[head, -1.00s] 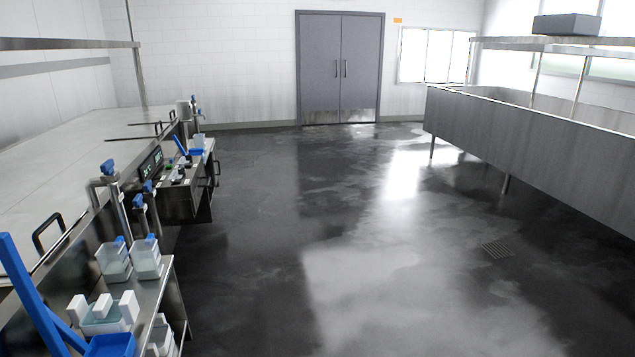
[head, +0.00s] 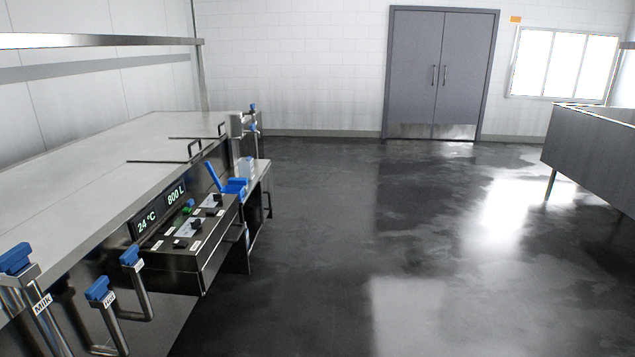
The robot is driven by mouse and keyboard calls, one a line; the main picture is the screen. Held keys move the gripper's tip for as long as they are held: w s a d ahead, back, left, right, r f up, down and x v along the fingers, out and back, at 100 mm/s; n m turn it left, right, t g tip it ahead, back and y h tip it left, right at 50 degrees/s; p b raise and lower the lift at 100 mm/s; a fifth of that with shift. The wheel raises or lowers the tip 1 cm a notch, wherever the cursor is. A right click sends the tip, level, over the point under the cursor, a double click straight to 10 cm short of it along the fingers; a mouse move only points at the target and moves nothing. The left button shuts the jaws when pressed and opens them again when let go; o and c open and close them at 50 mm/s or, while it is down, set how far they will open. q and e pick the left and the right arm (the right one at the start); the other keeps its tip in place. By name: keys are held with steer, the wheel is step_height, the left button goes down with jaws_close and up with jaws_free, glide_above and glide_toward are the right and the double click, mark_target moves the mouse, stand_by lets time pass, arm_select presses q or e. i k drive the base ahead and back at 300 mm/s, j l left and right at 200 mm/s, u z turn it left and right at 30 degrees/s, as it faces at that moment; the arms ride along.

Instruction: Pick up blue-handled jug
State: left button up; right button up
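I cannot make out a jug with a blue handle for certain. A small pale container (head: 245,167) stands on the steel side shelf at the far end of the vat. In front of it is a blue object (head: 235,186), and a slanted blue bar (head: 213,176) rises beside it; these are too small to identify clearly. Neither of my grippers is in the head view.
The large steel vat (head: 100,180) fills the left, with a control panel (head: 190,230) on its side. Blue-handled pipe taps (head: 100,290) stand in the left foreground. The dark floor (head: 330,270) is open towards the grey double doors (head: 440,75). Another steel vat (head: 590,150) stands at right.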

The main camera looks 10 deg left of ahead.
mark_target(245, 165)
steer(key=i, duration=2.45)
steer(key=i+u, duration=0.35)
steer(key=i, duration=0.15)
steer(key=i+l+u, duration=0.2)
steer(key=i+u, duration=0.15)
steer(key=i+l+u, duration=0.3)
steer(key=i, duration=0.3)
steer(key=i+l+u, duration=0.35)
steer(key=i+l, duration=0.05)
steer(key=l, duration=0.05)
